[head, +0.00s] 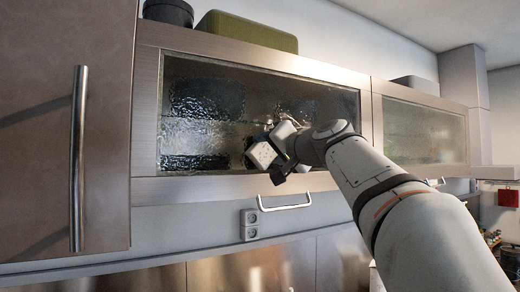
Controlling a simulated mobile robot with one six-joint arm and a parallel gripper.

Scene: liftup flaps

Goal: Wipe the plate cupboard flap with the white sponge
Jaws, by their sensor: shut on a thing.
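A wide wall-cupboard flap (260,68) with a brushed metal frame and a textured glass pane fills the middle of the head view. It is closed, with a bar handle (284,203) at its lower edge. The glass has dark, rippled patches; I cannot tell whether plates are behind it. My gripper (270,158) is in front of the lower middle of the pane, at the end of my arm coming from the lower right. It is shut on the white sponge, which I cannot clearly tell from the pale gripper parts. Whether it touches the glass is unclear.
A second glass flap (420,135) is to the right, partly behind my arm. A tall cupboard door (60,130) with a vertical handle (77,160) stands close on the left. A green box (247,31) and a dark pot (168,12) sit on top. Sockets (249,225) are below.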

